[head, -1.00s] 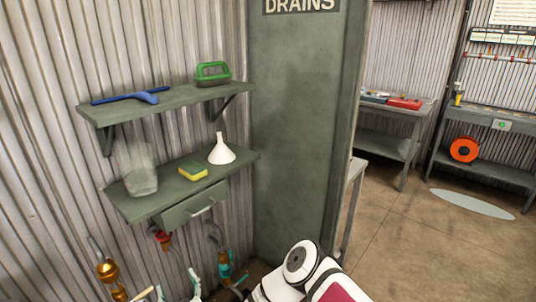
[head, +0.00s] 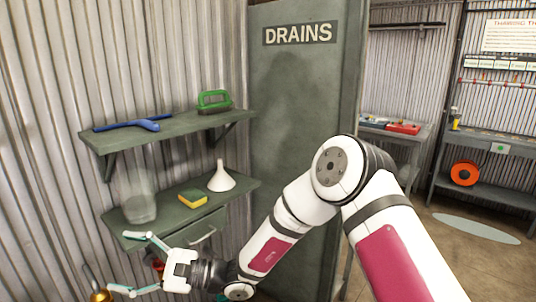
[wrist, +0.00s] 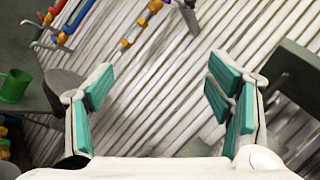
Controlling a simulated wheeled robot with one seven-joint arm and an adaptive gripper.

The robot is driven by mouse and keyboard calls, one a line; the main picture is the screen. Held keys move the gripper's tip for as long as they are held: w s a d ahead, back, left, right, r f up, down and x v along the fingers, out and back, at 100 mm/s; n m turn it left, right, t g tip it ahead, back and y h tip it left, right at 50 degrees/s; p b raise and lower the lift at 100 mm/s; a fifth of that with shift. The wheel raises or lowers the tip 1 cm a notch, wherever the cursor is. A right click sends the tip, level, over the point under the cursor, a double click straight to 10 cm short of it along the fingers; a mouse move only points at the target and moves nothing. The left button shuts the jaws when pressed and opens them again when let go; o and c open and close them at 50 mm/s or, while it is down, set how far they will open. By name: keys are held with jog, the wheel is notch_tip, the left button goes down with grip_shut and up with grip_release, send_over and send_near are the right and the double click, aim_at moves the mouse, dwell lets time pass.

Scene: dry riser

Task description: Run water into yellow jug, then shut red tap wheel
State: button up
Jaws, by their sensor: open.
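My gripper (head: 125,263) is open and empty at the lower left of the head view, in front of the wall under the lower shelf. Its teal pads stand wide apart in the wrist view (wrist: 162,100), with ribbed wall beyond them. A small red part (head: 157,265) shows just behind the gripper; I cannot tell whether it is the red tap wheel. A copper-coloured fitting (head: 101,296) shows at the bottom left edge. In the wrist view, a pipe with yellow and copper parts (wrist: 134,35) is on the wall, apart from the fingers. I cannot make out a yellow jug.
A lower shelf (head: 125,228) with a drawer holds a clear container (head: 140,207), a sponge (head: 193,201) and a white funnel (head: 221,177). An upper shelf (head: 185,124) holds a blue tool and a green brush. A grey DRAINS panel (head: 290,110) stands right. A green mug (wrist: 14,86) shows in the wrist view.

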jog(key=s+d+r+n+g+h, duration=0.45)
jog(key=s+d+n+h, duration=0.45)
jog(key=d, duration=0.3)
jog(key=s+d+r+t+h, duration=0.2)
jog(key=s+d+t+h, duration=0.1)
jog(key=d, duration=0.9)
jog(key=s+d+r+t+h, duration=0.2)
jog(key=s+d+t+h, duration=0.1)
jog(key=d, duration=0.9)
jog(key=s+d+r+t+h, duration=0.2)
jog(key=d+t+h, duration=0.3)
jog(key=d, duration=0.7)
jog(key=shift+s+m+h, duration=0.3)
jog(key=shift+s+h, duration=0.3)
jog(key=shift+s, duration=0.2)
jog(key=shift+d+t, duration=0.1)
jog(key=shift+t, duration=0.15)
